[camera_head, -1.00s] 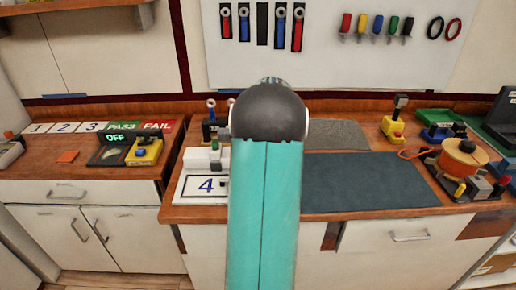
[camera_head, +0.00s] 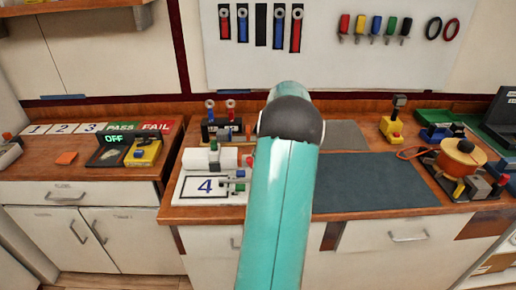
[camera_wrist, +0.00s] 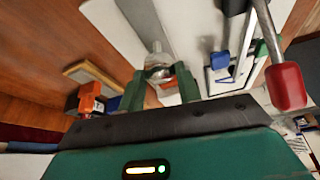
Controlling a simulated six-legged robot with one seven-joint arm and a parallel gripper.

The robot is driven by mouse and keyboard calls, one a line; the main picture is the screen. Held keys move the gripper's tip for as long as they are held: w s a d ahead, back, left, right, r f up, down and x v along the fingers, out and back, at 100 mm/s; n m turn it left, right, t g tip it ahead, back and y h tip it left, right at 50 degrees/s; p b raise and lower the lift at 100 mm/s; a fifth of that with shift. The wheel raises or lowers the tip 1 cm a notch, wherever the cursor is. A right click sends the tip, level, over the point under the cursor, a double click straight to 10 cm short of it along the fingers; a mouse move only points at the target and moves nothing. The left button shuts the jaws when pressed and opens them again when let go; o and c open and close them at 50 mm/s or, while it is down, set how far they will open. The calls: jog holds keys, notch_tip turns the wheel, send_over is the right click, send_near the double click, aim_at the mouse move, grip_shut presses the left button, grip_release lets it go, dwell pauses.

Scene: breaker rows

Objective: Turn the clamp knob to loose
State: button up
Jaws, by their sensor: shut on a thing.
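In the wrist view, my gripper (camera_wrist: 158,88) has its two green fingers on either side of a silver-grey rounded piece (camera_wrist: 158,60). It is shut on this piece, which appears to be the clamp knob. The knob's setting cannot be read, and the fingers partly hide it. Beside it at the right are a red-capped metal lever (camera_wrist: 286,86) and a blue block (camera_wrist: 220,60). In the head view, my arm hides the gripper and the knob. A white fixture (camera_head: 200,160) stands left of the arm, behind a plate marked 4 (camera_head: 207,188).
A dark mat (camera_head: 370,183) lies clear right of my arm. Further right are a yellow-based switch (camera_head: 393,125) and an orange drum (camera_head: 461,152). A tool board (camera_head: 340,40) hangs behind.

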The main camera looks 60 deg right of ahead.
jog(key=shift+n, duration=0.6)
jog(key=o, duration=1)
jog(key=shift+c, duration=0.2)
jog(key=v, duration=1.3)
jog(key=shift+d+r, duration=0.35)
jog(key=shift+d, duration=0.05)
jog(key=shift+w, duration=0.15)
